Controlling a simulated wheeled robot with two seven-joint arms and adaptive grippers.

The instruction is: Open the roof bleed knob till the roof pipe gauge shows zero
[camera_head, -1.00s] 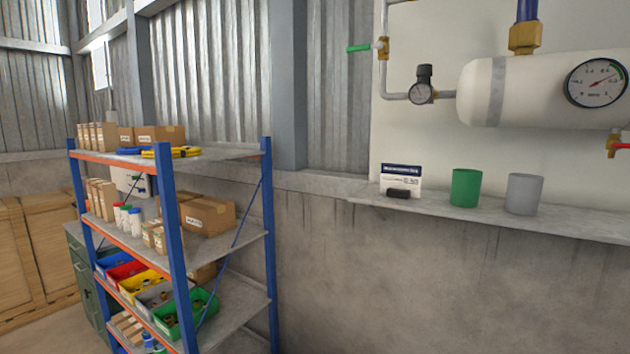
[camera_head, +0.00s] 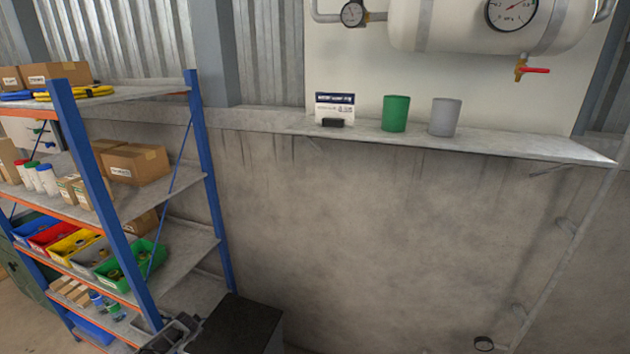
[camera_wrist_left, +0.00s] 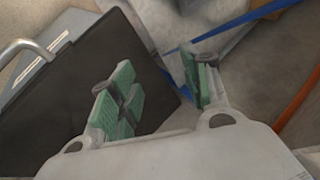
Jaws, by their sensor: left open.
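The white receiver tank (camera_head: 460,25) is at the upper right of the head view, cut off by the top edge. Its round dial gauge (camera_head: 512,10) is partly cropped and its reading is too small to tell. A smaller pipe gauge (camera_head: 353,13) sits left of the tank, also unreadable. No roof bleed knob or roof pipe gauge can be made out. My left gripper (camera_wrist_left: 160,88), with green-padded fingers, is open and empty in the left wrist view. It shows low at the bottom of the head view (camera_head: 175,335), far below the tank. My right gripper is not in view.
A red-handled valve (camera_head: 535,71) hangs under the tank. A wall ledge (camera_head: 480,143) holds a green cup (camera_head: 396,113), a grey cup (camera_head: 444,116) and a small card (camera_head: 334,108). A blue-post shelf rack (camera_head: 212,190) stands at left with boxes and bins.

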